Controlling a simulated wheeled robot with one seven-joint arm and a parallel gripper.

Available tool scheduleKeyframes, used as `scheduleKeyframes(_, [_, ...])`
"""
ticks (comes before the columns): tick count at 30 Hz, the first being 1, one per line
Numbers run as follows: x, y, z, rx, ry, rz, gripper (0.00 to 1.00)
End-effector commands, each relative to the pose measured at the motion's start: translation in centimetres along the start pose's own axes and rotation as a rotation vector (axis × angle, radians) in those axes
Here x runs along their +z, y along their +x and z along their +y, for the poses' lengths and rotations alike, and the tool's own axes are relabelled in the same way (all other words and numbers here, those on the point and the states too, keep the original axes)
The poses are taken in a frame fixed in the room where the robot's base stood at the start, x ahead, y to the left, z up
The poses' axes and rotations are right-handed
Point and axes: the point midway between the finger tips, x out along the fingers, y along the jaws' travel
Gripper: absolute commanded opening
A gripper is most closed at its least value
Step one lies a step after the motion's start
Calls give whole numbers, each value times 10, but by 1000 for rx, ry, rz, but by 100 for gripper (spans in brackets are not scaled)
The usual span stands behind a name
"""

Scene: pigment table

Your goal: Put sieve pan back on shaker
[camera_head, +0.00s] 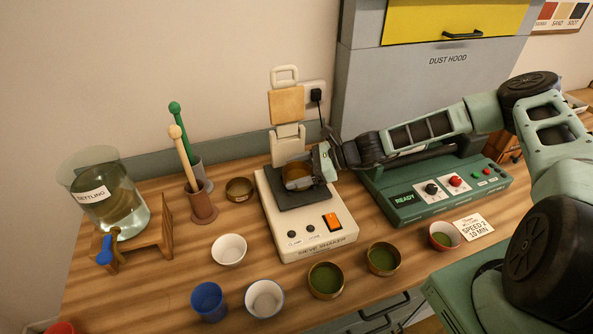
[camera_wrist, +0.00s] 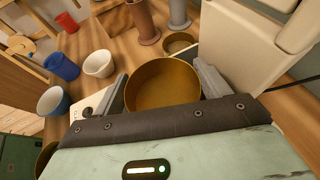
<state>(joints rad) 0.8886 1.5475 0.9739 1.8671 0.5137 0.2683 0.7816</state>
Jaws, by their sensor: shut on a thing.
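The brass sieve pan (camera_head: 297,183) is at the dark top plate (camera_head: 312,198) of the cream sieve shaker (camera_head: 290,232). I cannot tell whether it rests on the plate or hangs just above it. My gripper (camera_head: 308,172) reaches in from the right and is shut on the pan. In the wrist view the pan (camera_wrist: 162,86) sits upright between my two grey fingers (camera_wrist: 163,92), and its inside looks empty. The shaker's raised clamp arm (camera_head: 286,105), with a tan pad, stands behind the pan. The pan's far side is partly hidden by my gripper.
A small brass pan (camera_head: 240,189) and pestles in brown (camera_head: 203,206) and grey holders stand left of the shaker. White bowl (camera_head: 229,249), blue cup (camera_head: 208,301) and brass pans with green powder (camera_head: 325,281) stand in front. A green control box (camera_head: 437,190) is at right, below my arm.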

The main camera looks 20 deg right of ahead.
Motion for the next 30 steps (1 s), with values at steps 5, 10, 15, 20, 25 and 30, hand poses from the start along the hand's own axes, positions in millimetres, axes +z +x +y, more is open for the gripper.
scheduleKeyframes(5, [-1,0,0,0,0,0,49])
scheduleKeyframes(10, [-4,2,0,0,0,0,49])
scheduleKeyframes(15, [-7,3,0,0,0,0,49])
scheduleKeyframes(20, [-9,4,0,0,0,0,49])
scheduleKeyframes(25, [-11,5,0,0,0,0,83])
scheduleKeyframes(30, [-11,5,0,0,0,0,84])
